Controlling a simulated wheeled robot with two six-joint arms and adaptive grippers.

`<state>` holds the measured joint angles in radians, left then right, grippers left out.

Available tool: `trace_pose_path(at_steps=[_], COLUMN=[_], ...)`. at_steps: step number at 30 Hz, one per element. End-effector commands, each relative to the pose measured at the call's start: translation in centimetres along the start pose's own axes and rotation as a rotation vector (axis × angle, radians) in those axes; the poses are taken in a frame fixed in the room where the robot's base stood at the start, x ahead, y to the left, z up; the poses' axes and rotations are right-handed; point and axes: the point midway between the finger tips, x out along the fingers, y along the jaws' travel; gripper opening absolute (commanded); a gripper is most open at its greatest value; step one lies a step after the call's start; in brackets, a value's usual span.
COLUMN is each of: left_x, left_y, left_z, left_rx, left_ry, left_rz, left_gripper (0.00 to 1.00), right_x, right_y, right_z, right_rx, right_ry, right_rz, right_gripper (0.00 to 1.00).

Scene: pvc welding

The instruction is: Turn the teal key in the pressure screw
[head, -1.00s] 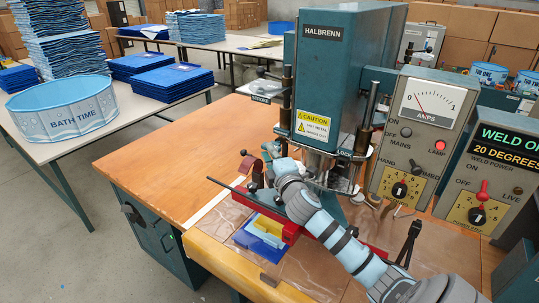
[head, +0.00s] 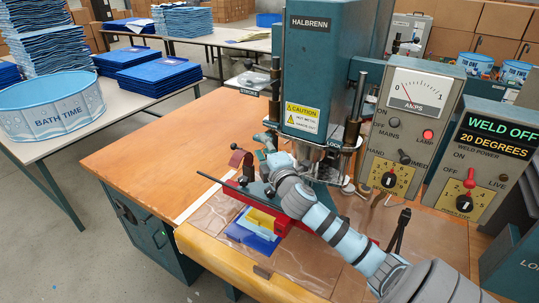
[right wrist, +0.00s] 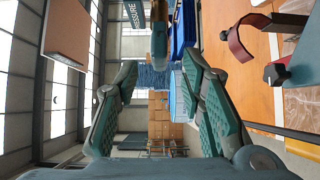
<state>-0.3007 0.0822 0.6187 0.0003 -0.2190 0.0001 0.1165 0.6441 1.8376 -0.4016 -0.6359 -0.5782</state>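My right gripper (head: 266,147) is in front of the press, left of its lower head. In the right wrist view its two green-padded fingers (right wrist: 158,72) are spread open, with nothing between the pads. In the head view I cannot make out the key or the screw behind my gripper. My left gripper is not in view.
The tall teal press (head: 320,80) stands right of my gripper. Control boxes (head: 405,130) stand at right. The wooden bench top (head: 150,150) is clear at left.

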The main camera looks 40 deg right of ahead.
Motion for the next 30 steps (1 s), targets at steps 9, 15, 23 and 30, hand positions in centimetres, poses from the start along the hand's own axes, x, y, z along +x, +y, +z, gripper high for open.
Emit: trace_pose_path(at_steps=[9,15,23,30], left_x=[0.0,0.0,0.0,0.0], left_y=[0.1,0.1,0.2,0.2], left_z=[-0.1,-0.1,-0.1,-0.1], left_rx=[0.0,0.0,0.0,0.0], left_ry=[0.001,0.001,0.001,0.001], left_rz=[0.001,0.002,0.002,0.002], left_gripper=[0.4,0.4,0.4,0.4], right_x=[-8.4,-10.4,-10.3,-10.3], right_y=[-0.1,0.0,0.0,0.0], right_z=[-0.1,0.0,0.0,0.0], right_rx=[-0.004,-0.001,-0.001,-0.001], right_ry=[0.004,0.001,0.001,0.0], right_rz=[-0.002,0.001,0.001,0.001], right_gripper=[0.36,0.36,0.36,0.36])
